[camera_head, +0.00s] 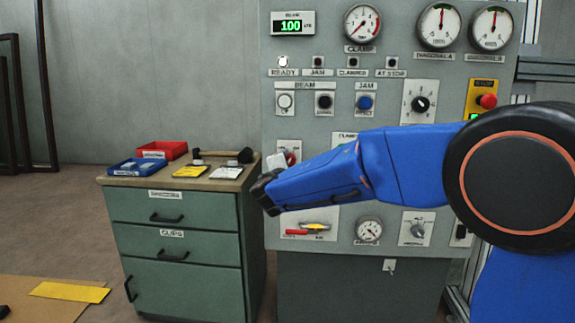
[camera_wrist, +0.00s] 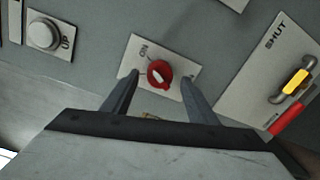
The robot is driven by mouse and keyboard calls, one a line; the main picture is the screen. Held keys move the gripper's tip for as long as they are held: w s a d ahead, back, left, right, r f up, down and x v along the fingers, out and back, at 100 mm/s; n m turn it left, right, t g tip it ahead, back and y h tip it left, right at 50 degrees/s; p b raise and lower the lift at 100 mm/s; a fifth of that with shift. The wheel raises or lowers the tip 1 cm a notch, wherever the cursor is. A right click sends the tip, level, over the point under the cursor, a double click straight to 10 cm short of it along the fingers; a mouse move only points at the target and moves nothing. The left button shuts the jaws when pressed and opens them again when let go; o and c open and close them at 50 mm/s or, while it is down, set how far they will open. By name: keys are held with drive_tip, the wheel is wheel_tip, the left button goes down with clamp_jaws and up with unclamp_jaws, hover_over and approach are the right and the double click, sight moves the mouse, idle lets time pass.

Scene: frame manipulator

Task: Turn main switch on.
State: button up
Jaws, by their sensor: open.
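The main switch is a red rotary knob (camera_wrist: 160,73) on a light plate with an "ON" label, seen in the wrist view between my gripper's fingers. My gripper (camera_wrist: 153,90) is open, with one dark finger on each side of the knob. Whether the fingers touch the knob or panel cannot be told. In the head view the red knob (camera_head: 291,158) shows partly behind my gripper (camera_head: 268,180), on the lower left of the grey control panel (camera_head: 330,100). The exact knob angle is unclear.
A yellow-handled valve with a red end (camera_wrist: 294,88) lies right of the switch, and an UP button (camera_wrist: 44,36) lies left. A green cabinet (camera_head: 180,235) with red and blue trays stands left of the panel. Gauges and other buttons surround my arm.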

drive_tip(key=s, duration=1.5)
drive_tip(key=shift+s+a+r, duration=0.3)
drive_tip(key=shift+s+a, duration=0.1)
drive_tip(key=shift+d, duration=0.1)
drive_tip(key=s+d+f+m+g+h, duration=0.2)
drive_tip(key=s+d+m+g, duration=0.1)
drive_tip(key=d, duration=0.7)
drive_tip(key=s+d+f+m+g+h, duration=0.2)
drive_tip(key=s+d+f+m, duration=0.15)
drive_tip(key=d, duration=0.75)
drive_tip(key=s+d+f+m+g+h, duration=0.1)
drive_tip(key=s+d+f+m+g, duration=0.2)
drive_tip(key=d, duration=0.7)
drive_tip(key=s+d+f+m+g+y, duration=0.2)
drive_tip(key=s+d+f+m, duration=0.2)
drive_tip(key=s, duration=0.5)
drive_tip(key=s+d+f+m+g+y, duration=0.1)
drive_tip(key=s+d+f+m+g, duration=0.3)
drive_tip(key=s, duration=0.6)
drive_tip(key=s+a+f+m+t+y, duration=0.1)
drive_tip(key=s+a+f+m+y, duration=0.1)
drive_tip(key=s, duration=0.4)
drive_tip(key=shift+a+f+m+y, duration=0.35)
drive_tip(key=shift+f+m+y, duration=0.15)
drive_tip(key=shift+m, duration=0.05)
